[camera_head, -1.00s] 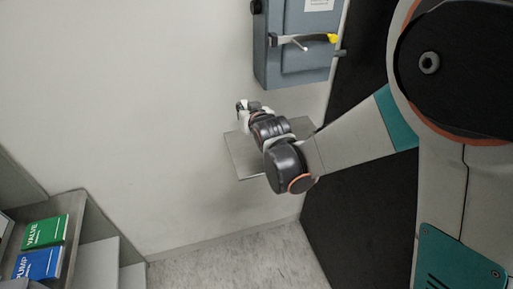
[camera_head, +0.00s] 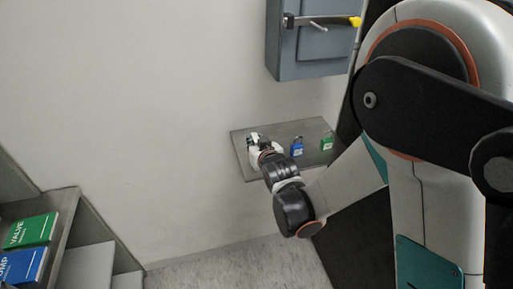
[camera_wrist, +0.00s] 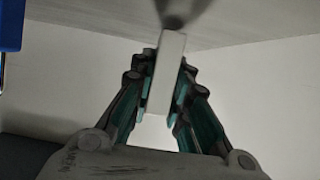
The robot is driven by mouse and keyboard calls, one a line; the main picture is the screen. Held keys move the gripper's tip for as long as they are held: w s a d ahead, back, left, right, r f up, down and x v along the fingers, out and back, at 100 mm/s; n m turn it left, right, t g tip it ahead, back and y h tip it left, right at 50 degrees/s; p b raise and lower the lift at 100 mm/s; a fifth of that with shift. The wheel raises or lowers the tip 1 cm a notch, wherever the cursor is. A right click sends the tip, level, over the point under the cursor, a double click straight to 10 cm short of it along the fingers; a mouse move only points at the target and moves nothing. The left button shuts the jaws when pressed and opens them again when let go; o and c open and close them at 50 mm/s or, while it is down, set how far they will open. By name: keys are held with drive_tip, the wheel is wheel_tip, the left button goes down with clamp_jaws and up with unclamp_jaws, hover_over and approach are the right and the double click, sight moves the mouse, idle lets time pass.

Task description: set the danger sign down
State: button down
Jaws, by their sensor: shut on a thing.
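In the head view my gripper (camera_head: 254,139) is at the left part of a grey wall shelf (camera_head: 313,128). The wrist view shows my gripper (camera_wrist: 164,88) shut on a pale, thin slab (camera_wrist: 166,72) seen edge-on, which I take to be the danger sign. Its printed face does not show in either view. A pale grey surface (camera_wrist: 240,22) lies close beyond the slab's far end; I cannot tell whether they touch.
A blue padlock (camera_head: 297,148) and a green padlock (camera_head: 327,143) stand on the shelf, right of my gripper. A grey switch box (camera_head: 312,55) hangs above. A side rack at lower left holds a green VALVE box (camera_head: 30,231) and a blue PUMP box (camera_head: 22,266).

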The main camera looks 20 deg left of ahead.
drive_tip(key=shift+f, duration=0.2)
drive_tip(key=c, duration=1.5)
unclamp_jaws()
drive_tip(key=shift+c, duration=0.2)
drive_tip(key=shift+r, duration=0.2)
drive_tip(key=p+v, duration=0.2)
drive_tip(key=v, duration=1)
drive_tip(key=shift+f, duration=0.15)
